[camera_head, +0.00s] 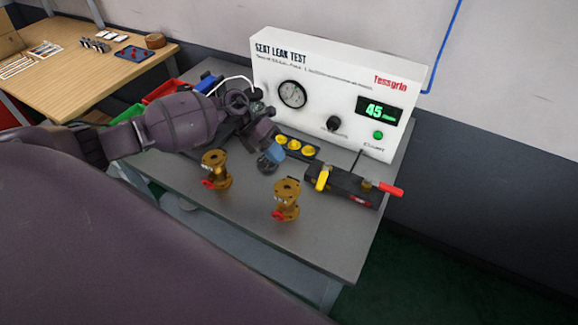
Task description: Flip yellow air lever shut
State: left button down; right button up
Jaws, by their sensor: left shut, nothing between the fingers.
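The yellow air lever (322,180) stands up at the left end of a black fixture (345,187) on the grey bench. A red-handled lever (390,189) sticks out at the fixture's right end. My left arm comes in from the left over the bench. My left gripper (268,146) is shut and empty, left of the yellow lever and apart from it. The fingertips are small and dark here, and a blue-grey round part shows just below them. My right gripper is not in view.
A white seat leak test panel (335,78) with a gauge and a green "45" display stands behind. Two brass valves (286,200) (216,170) with red parts stand in front. A black holder with yellow discs (294,147) lies between gripper and panel. The front right of the bench is clear.

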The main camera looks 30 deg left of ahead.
pick_arm(q)
jog(key=v, duration=0.3)
jog(key=shift+s, duration=0.2)
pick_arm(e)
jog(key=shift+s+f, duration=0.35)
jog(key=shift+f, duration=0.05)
